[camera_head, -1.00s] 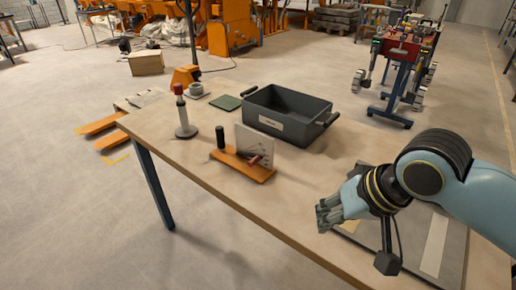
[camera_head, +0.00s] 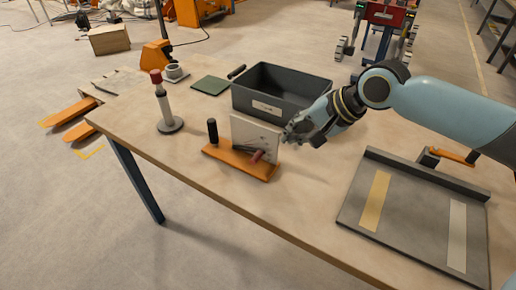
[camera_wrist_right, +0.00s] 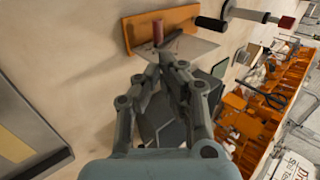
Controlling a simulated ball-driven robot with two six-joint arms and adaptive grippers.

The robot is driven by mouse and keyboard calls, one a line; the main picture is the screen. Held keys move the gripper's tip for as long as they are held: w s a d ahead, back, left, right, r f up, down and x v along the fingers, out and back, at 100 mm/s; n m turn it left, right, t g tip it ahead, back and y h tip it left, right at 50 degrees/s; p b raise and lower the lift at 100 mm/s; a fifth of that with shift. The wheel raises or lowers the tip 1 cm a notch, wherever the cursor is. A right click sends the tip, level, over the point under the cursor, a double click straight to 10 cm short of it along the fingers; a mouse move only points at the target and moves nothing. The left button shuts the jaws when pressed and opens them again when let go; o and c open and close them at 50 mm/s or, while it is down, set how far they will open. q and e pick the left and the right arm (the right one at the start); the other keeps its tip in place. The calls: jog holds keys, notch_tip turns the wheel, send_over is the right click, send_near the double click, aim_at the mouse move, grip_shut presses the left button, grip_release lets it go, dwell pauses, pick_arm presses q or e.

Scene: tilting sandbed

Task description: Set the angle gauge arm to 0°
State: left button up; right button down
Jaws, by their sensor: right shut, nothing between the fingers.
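The angle gauge has an orange base (camera_head: 228,160), an upright pale plate (camera_head: 245,129) and a short arm with a dark red grip (camera_head: 257,156). The grip sits low in front of the plate, toward its right side; the scale marks are too small to read. A black upright handle (camera_head: 212,130) stands at the base's left end. My right gripper (camera_head: 288,137) is shut and empty, just right of the plate. In the right wrist view, the gripper (camera_wrist_right: 162,60) points toward the plate (camera_wrist_right: 190,48) and the red grip (camera_wrist_right: 158,32). My left gripper is out of view.
A dark grey bin (camera_head: 245,98) stands behind the gauge. A post with a red top (camera_head: 163,98) stands to its left, and a green pad (camera_head: 210,85) lies farther back. A grey panel with two strips (camera_head: 405,215) lies at right. Bare tabletop lies between the gauge and the panel.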

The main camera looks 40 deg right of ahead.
aim_at(256, 156)
jog(key=b+x, duration=0.1)
jog(key=x, duration=1.1)
jog(key=shift+w+a+f, duration=0.15)
jog(key=shift+f, duration=0.05)
jog(key=shift+s+d+f+t+y+b, duration=0.15)
jog(key=shift+s+f+t+b, duration=0.1)
jog(key=shift+f+b, duration=0.3)
jog(key=shift+s+d+f+t+y+b, duration=0.15)
jog(key=shift+s+f+t+b, duration=0.1)
jog(key=shift+f+b, duration=0.35)
jog(key=shift+s+f, duration=0.1)
jog(key=shift+f, duration=0.65)
jog(key=shift+r+p, duration=0.1)
jog(key=shift+p, duration=0.2)
